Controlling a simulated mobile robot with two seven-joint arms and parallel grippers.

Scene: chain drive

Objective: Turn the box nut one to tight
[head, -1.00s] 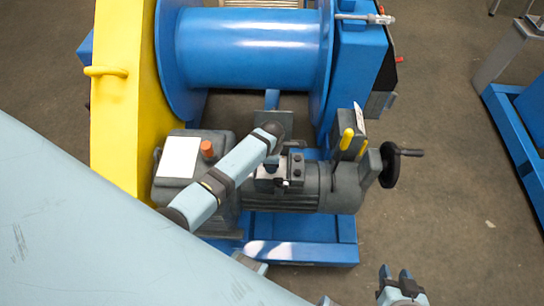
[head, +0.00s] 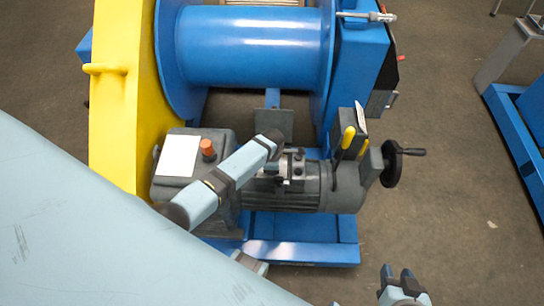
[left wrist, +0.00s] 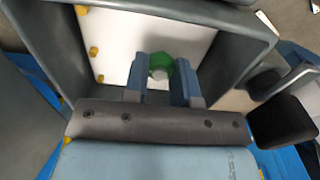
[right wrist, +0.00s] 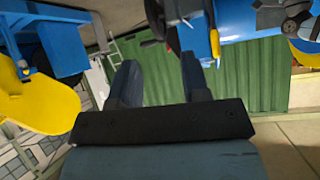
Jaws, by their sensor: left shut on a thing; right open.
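The green nut (left wrist: 161,64), which I take as box nut one, shows in the left wrist view. It sits in front of a white panel (left wrist: 125,35) framed by a grey box (left wrist: 235,42). A grey round end shows at its near face. My left gripper (left wrist: 160,88) is shut on the nut, with one blue finger on each side.
A grey motor (head: 315,187) with a black handwheel (head: 392,163) lies right of my left arm. Yellow-handled levers (head: 347,139) stand above it. A blue drum (head: 250,48) and a yellow guard (head: 117,120) are behind.

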